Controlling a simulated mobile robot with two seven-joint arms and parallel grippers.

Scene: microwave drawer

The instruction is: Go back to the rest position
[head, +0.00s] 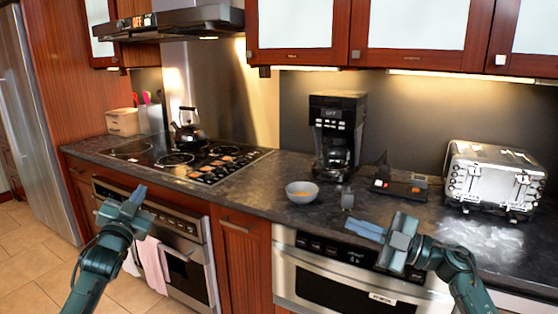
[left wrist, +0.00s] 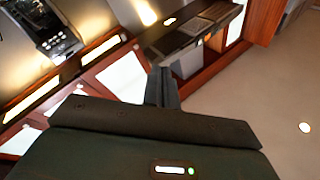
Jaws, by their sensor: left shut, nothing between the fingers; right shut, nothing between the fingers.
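My left gripper (head: 138,194) is shut and empty, raised in front of the oven at the left. In the left wrist view its closed fingers (left wrist: 164,88) hold nothing. My right gripper (head: 366,229) is shut and empty, in front of the counter edge, with its fingers pointing left. The microwave drawer (head: 325,290) is below the counter, with a steel front and a dark window. It looks closed, and my right gripper and arm hide part of its right side.
The counter (head: 255,190) holds a grey bowl (head: 302,191), a coffee maker (head: 335,135), a small dark tray (head: 405,187) and a silver toaster (head: 492,175). A kettle (head: 187,130) stands on the cooktop (head: 200,160). A pink towel (head: 153,265) hangs by the oven (head: 185,248).

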